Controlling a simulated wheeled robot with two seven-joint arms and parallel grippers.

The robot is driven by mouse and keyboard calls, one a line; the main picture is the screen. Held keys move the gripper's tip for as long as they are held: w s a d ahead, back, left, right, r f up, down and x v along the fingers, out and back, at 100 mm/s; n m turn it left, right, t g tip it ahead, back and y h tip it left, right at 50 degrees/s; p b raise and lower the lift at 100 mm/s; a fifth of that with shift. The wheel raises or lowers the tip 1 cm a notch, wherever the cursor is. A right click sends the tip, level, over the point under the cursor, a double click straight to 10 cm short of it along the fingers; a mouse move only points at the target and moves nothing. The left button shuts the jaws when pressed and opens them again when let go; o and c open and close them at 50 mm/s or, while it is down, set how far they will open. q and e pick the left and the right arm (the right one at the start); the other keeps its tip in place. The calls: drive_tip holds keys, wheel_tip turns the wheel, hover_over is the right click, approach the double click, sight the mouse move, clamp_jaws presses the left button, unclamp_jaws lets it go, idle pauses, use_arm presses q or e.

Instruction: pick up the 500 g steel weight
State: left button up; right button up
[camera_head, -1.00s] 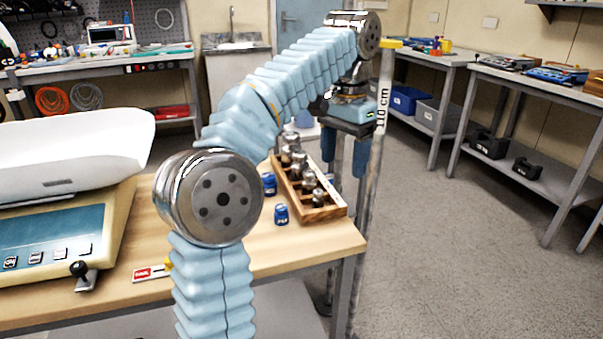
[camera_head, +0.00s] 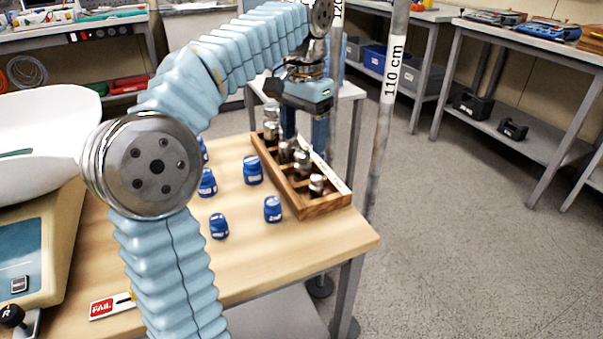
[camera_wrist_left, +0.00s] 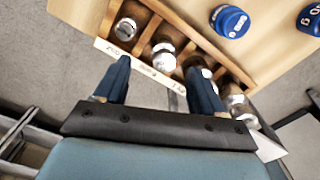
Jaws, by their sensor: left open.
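A wooden rack (camera_head: 322,209) stands near the table's right edge, with several steel weights in its compartments. They include a front weight (camera_head: 317,185), one behind it (camera_head: 301,163) and others farther back. The rack's label strip is too small to read surely, so I cannot tell which is the 500 g weight. My left gripper (camera_head: 304,138) is open, pointing down over the rack's far right side. In the left wrist view, its fingers (camera_wrist_left: 158,78) are spread, and a steel weight (camera_wrist_left: 163,56) shows beyond the gap. Nothing is between them. My right gripper is not in view.
Several blue weights or jars stand left of the rack, one close to it (camera_head: 272,209). A scale with a white pan (camera_head: 35,140) stands at the left. A FAIL card (camera_head: 103,306) lies at the front. A pole (camera_head: 386,110) rises beside the rack.

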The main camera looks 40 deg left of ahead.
sight(302, 154)
use_arm(q)
drive_tip(key=f, duration=0.2)
drive_tip(key=f+b, duration=0.1)
drive_tip(key=f, duration=0.3)
drive_tip(key=shift+w+a, duration=0.15)
drive_tip(key=shift+a, duration=0.15)
drive_tip(key=shift+c, duration=0.3)
clamp_jaws()
